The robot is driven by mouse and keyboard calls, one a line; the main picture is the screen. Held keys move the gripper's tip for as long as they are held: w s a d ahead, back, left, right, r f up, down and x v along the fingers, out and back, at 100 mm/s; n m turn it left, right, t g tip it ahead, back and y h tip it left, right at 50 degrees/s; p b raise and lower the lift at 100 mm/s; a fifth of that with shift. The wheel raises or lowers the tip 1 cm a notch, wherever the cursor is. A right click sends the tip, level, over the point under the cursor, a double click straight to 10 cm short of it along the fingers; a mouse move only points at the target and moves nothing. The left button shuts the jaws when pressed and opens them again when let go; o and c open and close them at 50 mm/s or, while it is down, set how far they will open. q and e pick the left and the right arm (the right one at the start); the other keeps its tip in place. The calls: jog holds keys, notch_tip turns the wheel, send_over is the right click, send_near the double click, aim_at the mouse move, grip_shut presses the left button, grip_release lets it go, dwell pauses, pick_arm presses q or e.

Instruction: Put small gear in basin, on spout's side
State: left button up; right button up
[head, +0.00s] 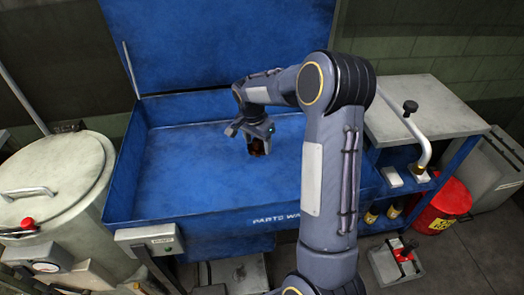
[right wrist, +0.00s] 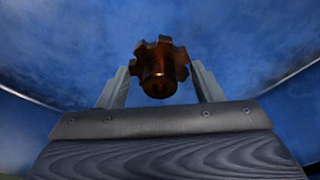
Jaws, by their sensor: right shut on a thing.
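The small gear (right wrist: 161,62), copper-brown and toothed with a round hub, sits between the two fingers of my right gripper (right wrist: 160,82) in the right wrist view. In the head view my right gripper (head: 259,142) points down over the blue basin (head: 180,185), right of its middle and toward the back. The gear shows there as a small dark brown patch (head: 258,150) under the fingers. I cannot tell its height above the basin floor. A bent pale pipe with a black knob (head: 421,150), possibly the spout, stands at the basin's right. My left gripper is out of view.
The raised blue lid (head: 215,40) stands behind the basin. A grey drum (head: 50,180) is at the left, and a grey side table (head: 425,108) and red bin (head: 443,207) are at the right. The visible basin floor is clear. My right arm hides part of its right side.

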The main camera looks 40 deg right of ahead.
aim_at(262, 159)
jog(key=shift+d+f, duration=0.95)
jog(key=shift+f, duration=1.7)
jog(key=shift+f, duration=0.2)
jog(key=o, duration=1.3)
jog(key=shift+r, duration=0.1)
